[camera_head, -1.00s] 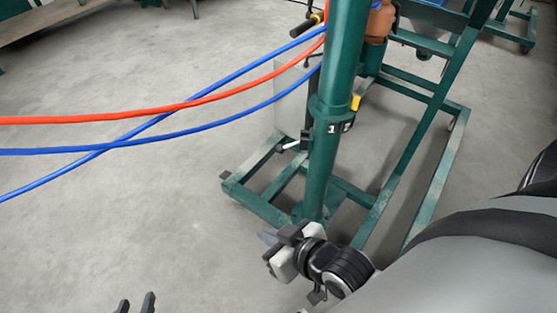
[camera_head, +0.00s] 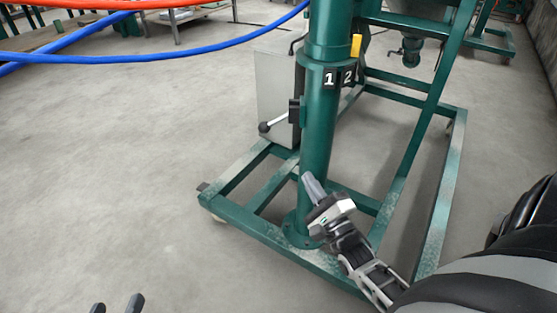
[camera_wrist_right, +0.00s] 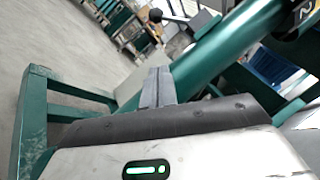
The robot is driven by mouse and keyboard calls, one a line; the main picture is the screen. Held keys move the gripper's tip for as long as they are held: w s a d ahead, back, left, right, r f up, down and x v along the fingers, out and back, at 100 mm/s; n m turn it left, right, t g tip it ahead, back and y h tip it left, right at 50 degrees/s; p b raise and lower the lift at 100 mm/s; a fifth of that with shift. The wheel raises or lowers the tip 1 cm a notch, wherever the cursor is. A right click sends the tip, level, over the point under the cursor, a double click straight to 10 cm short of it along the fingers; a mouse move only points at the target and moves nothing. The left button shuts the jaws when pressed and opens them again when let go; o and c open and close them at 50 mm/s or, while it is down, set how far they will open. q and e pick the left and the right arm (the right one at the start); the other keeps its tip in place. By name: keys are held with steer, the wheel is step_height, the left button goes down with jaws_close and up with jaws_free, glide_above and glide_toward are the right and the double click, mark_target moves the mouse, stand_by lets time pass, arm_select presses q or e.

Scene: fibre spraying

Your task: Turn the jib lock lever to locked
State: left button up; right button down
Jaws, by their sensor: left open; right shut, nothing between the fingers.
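The lever (camera_head: 273,123), a silver rod with a black ball knob, sticks out left from a black block on the green column (camera_head: 318,125). I take it as the jib lock lever; its lock state cannot be told. Its knob also shows at the top of the right wrist view (camera_wrist_right: 155,15). My right gripper (camera_head: 312,187) is shut and empty, in front of the column's lower part, below and right of the lever and apart from it. Its closed fingers show in the right wrist view (camera_wrist_right: 158,88). My left gripper (camera_head: 117,304) is open at the bottom edge, mostly out of view.
The column carries labels 1 and 2 and a yellow tab (camera_head: 356,46). The green base frame (camera_head: 250,222) spreads over the floor. Red and blue hoses (camera_head: 180,54) cross at upper left. The floor to the left is clear.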

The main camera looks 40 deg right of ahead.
steer(key=shift+d, duration=0.15)
steer(key=shift+w, duration=0.1)
steer(key=b, duration=0.2)
glide_toward(276, 122)
steer(key=w+d+f, duration=0.3)
steer(key=w+f, duration=0.1)
arm_select(q)
steer(key=shift+w+d+r+n+t+h+b, duration=0.15)
steer(key=shift+d+r+n+t+h+b, duration=0.3)
steer(key=shift+h, duration=0.25)
arm_select(e)
steer(key=shift+w+a+r, duration=0.6)
steer(key=shift+w+r, duration=0.05)
steer(key=shift+w, duration=0.25)
steer(key=shift+w+a+r, duration=0.6)
steer(key=shift+w, duration=0.25)
arm_select(q)
steer(key=shift+d, duration=0.1)
arm_select(e)
steer(key=shift+a, duration=0.1)
